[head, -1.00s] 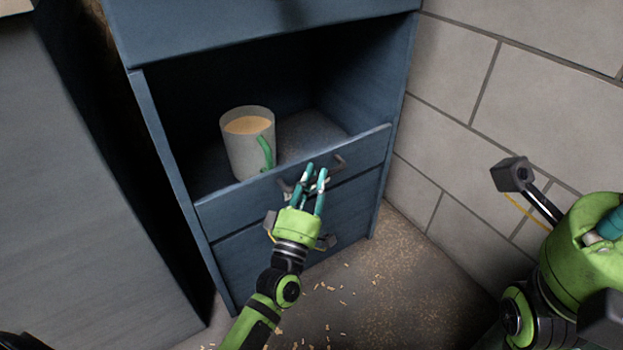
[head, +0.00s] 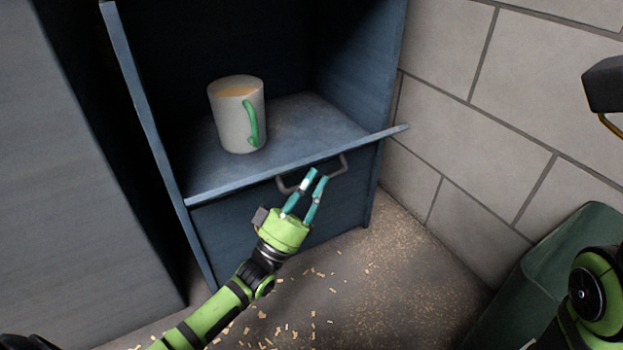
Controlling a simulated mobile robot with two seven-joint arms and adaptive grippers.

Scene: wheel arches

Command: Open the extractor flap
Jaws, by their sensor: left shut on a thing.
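The flap (head: 225,190) is a blue panel at the front of the cabinet's open compartment. I see it almost edge-on, tipped outward, and its right end sticks out past the cabinet side. A grey bar handle (head: 342,166) hangs under its front edge. My left gripper (head: 316,176) is at this handle, its teal fingers shut on the bar, partly hiding it. My right gripper's fingers are not in view; only parts of my right arm show at the right edge.
A pale mug with a green handle (head: 235,120) stands upright in the compartment, behind the flap. A blue lower front (head: 235,235) lies beneath. A block wall (head: 480,130) is close on the right, with a dark green bin (head: 525,270) before it. Chips litter the floor.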

